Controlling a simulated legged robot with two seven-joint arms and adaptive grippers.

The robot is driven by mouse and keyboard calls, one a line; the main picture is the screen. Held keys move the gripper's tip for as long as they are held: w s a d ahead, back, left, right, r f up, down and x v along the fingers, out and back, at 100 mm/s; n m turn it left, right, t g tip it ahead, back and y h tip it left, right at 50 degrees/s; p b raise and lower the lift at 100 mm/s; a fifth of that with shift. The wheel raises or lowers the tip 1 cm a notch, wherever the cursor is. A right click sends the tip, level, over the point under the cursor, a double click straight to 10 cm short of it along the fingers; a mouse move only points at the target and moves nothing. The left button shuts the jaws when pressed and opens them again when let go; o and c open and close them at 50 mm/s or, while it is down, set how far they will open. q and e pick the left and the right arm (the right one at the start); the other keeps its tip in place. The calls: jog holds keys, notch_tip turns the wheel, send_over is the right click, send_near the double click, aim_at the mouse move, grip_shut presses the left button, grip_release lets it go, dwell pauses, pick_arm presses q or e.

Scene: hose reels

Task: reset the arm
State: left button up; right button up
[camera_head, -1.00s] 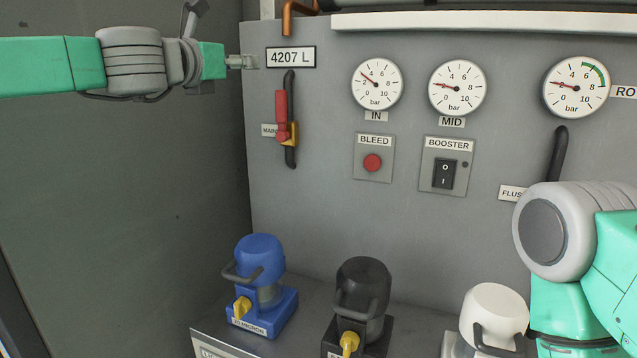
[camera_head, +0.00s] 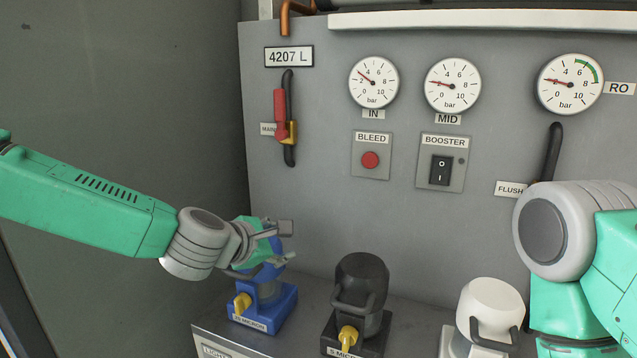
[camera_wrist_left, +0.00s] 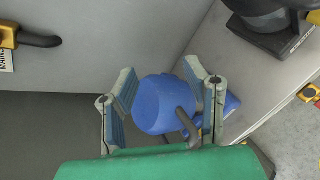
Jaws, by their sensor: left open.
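My left arm comes in from the left in the head view. Its gripper (camera_head: 284,243) is open, in front of the upper part of the blue filter housing (camera_head: 268,293) and hiding part of its top. In the left wrist view the two fingers of the left gripper (camera_wrist_left: 166,90) are spread apart, with the blue housing (camera_wrist_left: 160,104) showing between and beyond them. I cannot tell whether they touch it. My other arm's green and grey links fill the right side of the head view; its gripper is out of view.
A black housing (camera_head: 362,292) and a white housing (camera_head: 490,312) stand right of the blue one. Behind is a grey panel with gauges (camera_head: 373,82), a red-handled main valve (camera_head: 281,117), a bleed button (camera_head: 370,160) and a booster switch (camera_head: 441,170). The wall at left is bare.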

pick_arm(q)
jog(key=s+a+f+m+g+y, duration=0.15)
jog(key=s+f+m, duration=0.25)
jog(key=s+f, duration=0.4)
jog(key=s+a+f+m+g, duration=0.25)
jog(key=s+f, duration=0.25)
jog(key=f, duration=0.4)
jog(key=s+a+f+m+g+y, duration=0.1)
jog(key=s+a+f+m+g, duration=0.1)
jog(key=s+f+m, duration=0.45)
jog(key=s+a+f+m+g+y, duration=0.1)
jog(key=s+a+f+m+g, duration=0.1)
jog(key=s+a+f+m, duration=0.2)
jog(key=s+a+f+m+g+y, duration=0.2)
jog(key=s+a+f+m, duration=0.2)
jog(key=s+a, duration=0.6)
jog(key=s+f, duration=0.1)
jog(key=s, duration=0.7)
jog(key=shift+s+a, duration=0.25)
jog(key=shift+a, duration=0.1)
jog(key=shift+w+f+y, duration=0.15)
jog(key=shift+y, duration=0.1)
